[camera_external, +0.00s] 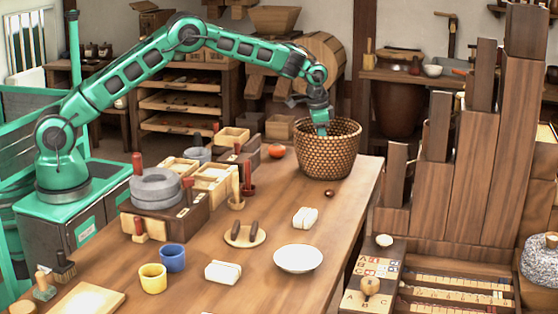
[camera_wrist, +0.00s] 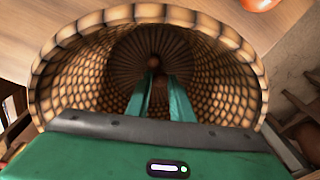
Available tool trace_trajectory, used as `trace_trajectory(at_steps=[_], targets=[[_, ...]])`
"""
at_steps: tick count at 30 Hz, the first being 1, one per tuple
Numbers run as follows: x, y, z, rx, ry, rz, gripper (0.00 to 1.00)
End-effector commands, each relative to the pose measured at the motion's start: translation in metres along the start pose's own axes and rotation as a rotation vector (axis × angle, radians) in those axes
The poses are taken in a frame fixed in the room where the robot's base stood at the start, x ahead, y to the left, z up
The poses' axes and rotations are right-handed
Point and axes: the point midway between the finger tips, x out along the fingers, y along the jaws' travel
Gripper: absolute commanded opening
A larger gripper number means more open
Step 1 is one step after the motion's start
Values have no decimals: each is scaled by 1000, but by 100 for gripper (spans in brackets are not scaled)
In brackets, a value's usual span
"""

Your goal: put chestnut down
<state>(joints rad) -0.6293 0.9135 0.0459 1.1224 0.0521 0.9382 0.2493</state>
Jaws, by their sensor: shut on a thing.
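A woven basket (camera_external: 328,158) stands near the far right end of the long table, and my gripper (camera_external: 321,127) reaches down into its mouth. The basket's rim hides the fingertips in the external view. In the wrist view my gripper's green fingers (camera_wrist: 159,78) point down inside the basket (camera_wrist: 222,70). They are shut on a small brown chestnut (camera_wrist: 158,86), which shows dimly between them. Another round brown thing (camera_wrist: 153,62) shows just beyond the fingertips; I cannot tell what it is. A dark reddish-brown nut (camera_external: 329,193) lies on the table in front of the basket.
On the table (camera_external: 320,240) are a white plate (camera_external: 298,258), white bundles (camera_external: 305,217), a round wooden board (camera_external: 244,236), blue (camera_external: 172,257) and yellow (camera_external: 152,278) cups, and a stone quern (camera_external: 155,188). An orange fruit (camera_external: 276,151) lies left of the basket.

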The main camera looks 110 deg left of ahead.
Motion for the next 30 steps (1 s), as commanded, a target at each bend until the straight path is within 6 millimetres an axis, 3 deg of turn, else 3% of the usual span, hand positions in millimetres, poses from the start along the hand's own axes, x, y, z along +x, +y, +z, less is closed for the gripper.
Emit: trace_trajectory(at_steps=[24, 25, 27, 30], targets=[[14, 0, 3, -2, -3, 0, 0], [14, 0, 3, -2, -4, 0, 23], [15, 0, 4, -2, -5, 0, 38], [15, 1, 4, -1, -5, 0, 38]])
